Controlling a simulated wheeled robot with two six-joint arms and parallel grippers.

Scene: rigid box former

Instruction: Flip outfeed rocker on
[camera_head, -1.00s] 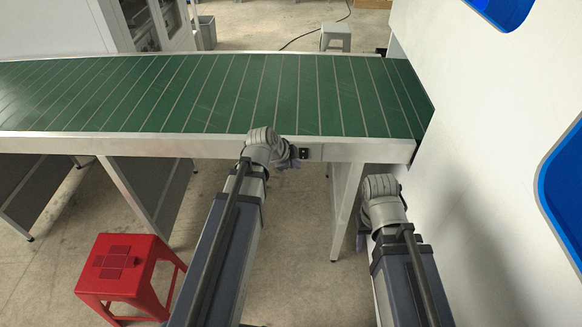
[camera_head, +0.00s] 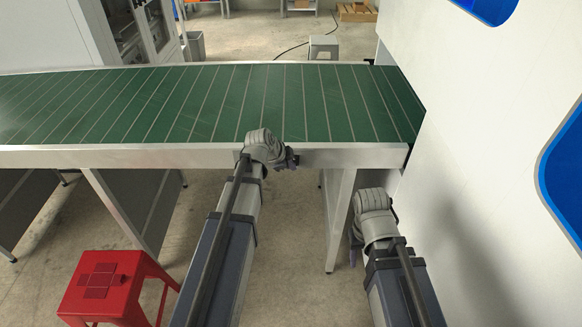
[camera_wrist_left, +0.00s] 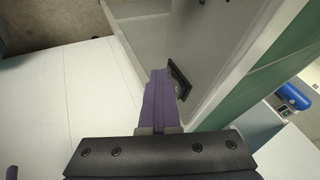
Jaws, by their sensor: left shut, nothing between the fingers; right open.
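The outfeed rocker's dark plate (camera_wrist_left: 179,80) is on the conveyor's pale side rail, seen edge-on in the left wrist view. Its on or off position cannot be read. In the head view it is hidden behind my left gripper (camera_head: 294,160), which is at the rail. In the left wrist view the purple fingers (camera_wrist_left: 158,74) of this gripper are shut and empty, with their tips just left of the plate. I cannot tell whether they touch it. My right gripper (camera_head: 355,244) is open, low beside the conveyor leg and mostly hidden by its wrist.
The green conveyor (camera_head: 220,105) runs across the view into a white machine wall (camera_head: 470,180) on the right. A conveyor leg (camera_head: 338,220) stands between my two arms. A red stool (camera_head: 105,285) is at the lower left.

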